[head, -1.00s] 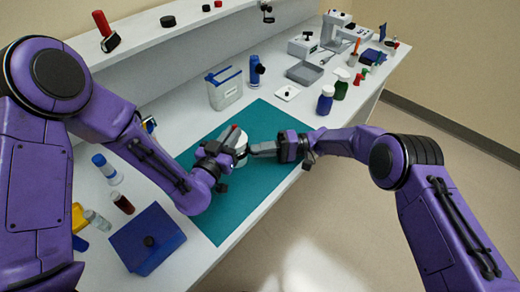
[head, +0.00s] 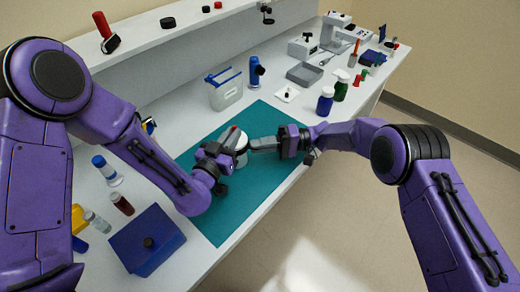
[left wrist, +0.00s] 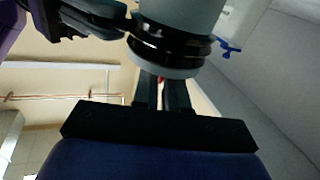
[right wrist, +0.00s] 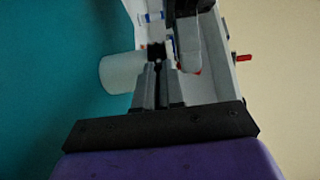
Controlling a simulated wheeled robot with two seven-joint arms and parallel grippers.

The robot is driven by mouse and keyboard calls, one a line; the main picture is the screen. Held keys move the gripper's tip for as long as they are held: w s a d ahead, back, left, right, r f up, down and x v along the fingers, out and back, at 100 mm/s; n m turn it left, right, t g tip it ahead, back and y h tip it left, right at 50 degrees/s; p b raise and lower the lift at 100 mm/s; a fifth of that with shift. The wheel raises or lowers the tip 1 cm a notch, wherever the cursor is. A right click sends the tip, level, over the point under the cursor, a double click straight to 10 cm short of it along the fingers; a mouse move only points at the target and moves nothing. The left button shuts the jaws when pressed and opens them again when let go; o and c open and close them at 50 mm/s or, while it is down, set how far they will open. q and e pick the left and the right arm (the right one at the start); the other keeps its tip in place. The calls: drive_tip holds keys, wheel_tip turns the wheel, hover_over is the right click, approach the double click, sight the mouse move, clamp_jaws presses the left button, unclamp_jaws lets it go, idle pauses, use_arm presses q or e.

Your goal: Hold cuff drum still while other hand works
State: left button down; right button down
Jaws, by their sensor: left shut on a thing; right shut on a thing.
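The cuff drum (head: 243,158) is a pale upright cylinder on the teal mat. In the left wrist view the drum (left wrist: 180,14) is grey, with black bands near its rim. My left gripper (head: 238,142) is shut on the drum; its fingers reach it in the left wrist view. My right gripper (head: 252,145) comes in from the right, its fingertips at the drum's top. In the right wrist view it is shut on a small dark thing (right wrist: 157,54) beside the white drum (right wrist: 122,72). The fingers partly hide what it holds.
A blue box (head: 148,240) and small bottles (head: 122,204) stand left of the teal mat (head: 215,225). A clear tub (head: 225,92), a blue bottle (head: 325,101) and a grey tray (head: 305,74) stand beyond. The mat's near part is clear.

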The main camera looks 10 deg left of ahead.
use_arm(q)
drive_tip(key=shift+f, duration=0.1)
use_arm(e)
drive_tip(key=shift+a+r, duration=0.1)
drive_tip(key=shift+r, duration=0.15)
drive_tip(key=c, duration=1.2)
unclamp_jaws()
drive_tip(key=shift+c, duration=0.2)
drive_tip(key=v, duration=1.2)
use_arm(q)
drive_tip(key=shift+c, duration=2.3)
unclamp_jaws()
